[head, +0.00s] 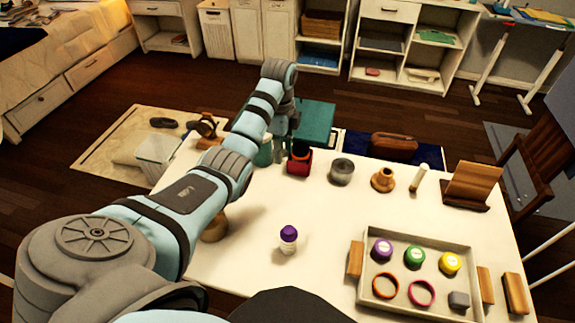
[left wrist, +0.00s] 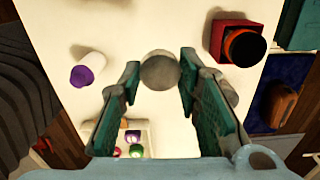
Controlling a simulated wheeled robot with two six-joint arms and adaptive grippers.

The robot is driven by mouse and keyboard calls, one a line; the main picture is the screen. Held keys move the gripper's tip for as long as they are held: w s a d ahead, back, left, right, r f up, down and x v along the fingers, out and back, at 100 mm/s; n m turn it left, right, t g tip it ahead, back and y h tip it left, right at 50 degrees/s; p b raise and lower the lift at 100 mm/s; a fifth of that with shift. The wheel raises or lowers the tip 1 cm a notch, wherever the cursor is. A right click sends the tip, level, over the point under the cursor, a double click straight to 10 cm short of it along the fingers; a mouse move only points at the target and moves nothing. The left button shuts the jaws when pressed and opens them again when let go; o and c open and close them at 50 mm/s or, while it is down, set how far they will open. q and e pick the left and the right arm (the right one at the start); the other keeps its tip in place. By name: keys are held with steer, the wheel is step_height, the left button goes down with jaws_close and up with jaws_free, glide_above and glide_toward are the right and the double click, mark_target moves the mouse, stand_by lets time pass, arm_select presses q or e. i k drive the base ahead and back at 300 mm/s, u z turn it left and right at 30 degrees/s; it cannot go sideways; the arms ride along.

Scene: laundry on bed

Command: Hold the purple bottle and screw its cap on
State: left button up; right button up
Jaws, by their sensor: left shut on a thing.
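A small white bottle with a purple top (head: 288,238) stands upright near the middle of the white table. It also shows at the left of the left wrist view (left wrist: 88,70). My left gripper (head: 281,148) is beyond it, over the far part of the table, apart from the bottle. Its fingers are shut on a round grey thing (left wrist: 160,71), seen end-on between the fingertips; what it is cannot be told. A purple round lid (head: 382,249) lies in the shallow tray. My right gripper is not in view.
The tray (head: 455,243) also holds green and yellow lids, two rings and a grey block. A red box (head: 299,166), a grey tin (head: 342,173) and a brown wooden piece (head: 383,180) stand along the far edge. The table around the bottle is clear.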

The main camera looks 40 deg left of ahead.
mark_target(289, 235)
steer(key=k, duration=0.9)
steer(key=u, duration=0.7)
